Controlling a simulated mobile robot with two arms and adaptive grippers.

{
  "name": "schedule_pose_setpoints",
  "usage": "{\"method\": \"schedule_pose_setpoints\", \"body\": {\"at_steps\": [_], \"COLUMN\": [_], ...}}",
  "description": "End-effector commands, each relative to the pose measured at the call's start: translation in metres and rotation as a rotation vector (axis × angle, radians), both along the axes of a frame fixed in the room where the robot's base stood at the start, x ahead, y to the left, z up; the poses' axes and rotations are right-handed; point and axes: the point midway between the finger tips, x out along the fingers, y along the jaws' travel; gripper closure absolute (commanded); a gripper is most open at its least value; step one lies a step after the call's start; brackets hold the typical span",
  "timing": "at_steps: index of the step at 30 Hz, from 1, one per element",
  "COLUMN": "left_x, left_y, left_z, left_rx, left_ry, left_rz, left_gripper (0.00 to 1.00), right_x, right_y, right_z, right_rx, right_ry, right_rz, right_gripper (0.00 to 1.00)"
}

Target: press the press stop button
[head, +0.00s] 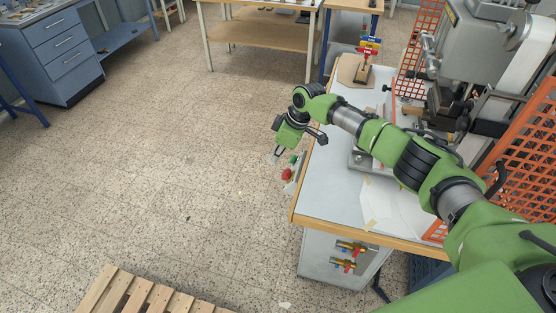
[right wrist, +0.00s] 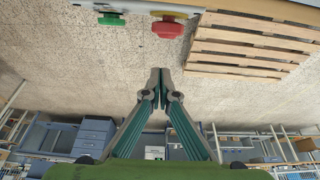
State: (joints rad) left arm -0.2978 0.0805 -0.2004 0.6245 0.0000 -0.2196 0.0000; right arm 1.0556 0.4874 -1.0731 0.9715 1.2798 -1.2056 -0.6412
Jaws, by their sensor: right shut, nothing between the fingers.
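The press stop button, a red mushroom head (head: 287,174), sits on a small control box on the side of the press table. In the right wrist view the red button (right wrist: 167,27) shows at the top, with a yellow collar behind it. A green button (head: 294,159) sits beside it, and it also shows in the right wrist view (right wrist: 111,19). My right gripper (head: 277,155) is off the table's left edge, close to the buttons. Its fingers (right wrist: 160,72) are shut and empty, with a visible gap to the red button. My left gripper is out of view.
The press table (head: 325,197) carries the grey press (head: 480,40) and orange mesh guards (head: 530,145). Valves (head: 345,256) sit on the table's front. A wooden pallet (head: 140,295) lies on the floor. The floor left of the table is clear.

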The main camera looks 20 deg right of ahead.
Motion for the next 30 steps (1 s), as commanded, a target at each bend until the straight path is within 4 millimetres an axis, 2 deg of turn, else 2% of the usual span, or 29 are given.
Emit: {"method": "schedule_pose_setpoints", "body": {"at_steps": [5, 12, 18, 24, 30], "left_x": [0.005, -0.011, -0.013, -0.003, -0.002], "left_y": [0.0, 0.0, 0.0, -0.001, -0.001], "left_z": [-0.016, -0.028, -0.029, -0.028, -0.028], "left_rx": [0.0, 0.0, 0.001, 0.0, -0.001], "left_ry": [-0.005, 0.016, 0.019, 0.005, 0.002], "left_rz": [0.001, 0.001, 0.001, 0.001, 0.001], "left_gripper": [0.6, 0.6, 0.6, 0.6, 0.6], "right_x": [-0.006, -0.013, -0.015, -0.015, -0.015], "right_y": [-0.01, -0.019, -0.021, -0.021, -0.021], "right_z": [0.029, 0.066, 0.076, 0.076, 0.076], "right_rx": [0.001, 0.003, 0.004, 0.004, 0.004], "right_ry": [-0.005, -0.004, -0.004, -0.004, -0.004], "right_rz": [0.002, 0.002, 0.003, 0.003, 0.003], "right_gripper": [1.0, 1.0, 1.0, 1.0, 1.0]}}
